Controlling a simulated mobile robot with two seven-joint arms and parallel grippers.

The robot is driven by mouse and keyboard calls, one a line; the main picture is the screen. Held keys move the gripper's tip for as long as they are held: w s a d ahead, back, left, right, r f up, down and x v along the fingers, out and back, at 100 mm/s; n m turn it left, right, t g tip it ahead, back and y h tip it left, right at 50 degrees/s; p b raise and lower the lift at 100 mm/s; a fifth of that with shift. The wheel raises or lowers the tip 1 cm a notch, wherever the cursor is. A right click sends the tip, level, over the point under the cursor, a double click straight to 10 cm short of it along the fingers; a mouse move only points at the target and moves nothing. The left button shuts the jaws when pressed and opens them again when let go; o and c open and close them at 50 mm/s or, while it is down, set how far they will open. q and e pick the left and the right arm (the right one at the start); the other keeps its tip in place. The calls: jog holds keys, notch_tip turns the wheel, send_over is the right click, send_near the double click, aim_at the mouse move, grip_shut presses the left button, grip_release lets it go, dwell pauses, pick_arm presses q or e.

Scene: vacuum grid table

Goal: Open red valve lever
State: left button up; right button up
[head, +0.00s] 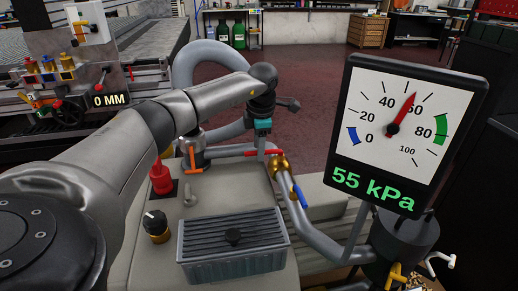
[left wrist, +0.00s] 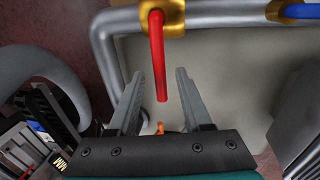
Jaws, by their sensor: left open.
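The red valve lever (head: 258,153) is on a brass valve body (head: 281,166) in the grey pipework. In the left wrist view the red lever (left wrist: 157,62) runs from the brass body (left wrist: 162,14) down between my fingers. My left gripper (head: 263,146) is at the lever, with its fingers one on each side. In the left wrist view my left gripper (left wrist: 160,75) is open, with visible gaps between the lever and both fingers. The lever's depth relative to the fingers is hard to tell. My right gripper is not in view.
A blue lever (head: 299,196) hangs beside the brass valve. A gauge (head: 392,130) reads 55 kPa at right. An orange lever (head: 192,157) is left of the gripper.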

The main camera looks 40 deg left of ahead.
pick_arm(q)
jog(key=shift+c, duration=0.2)
grip_shut()
dwell(1.2)
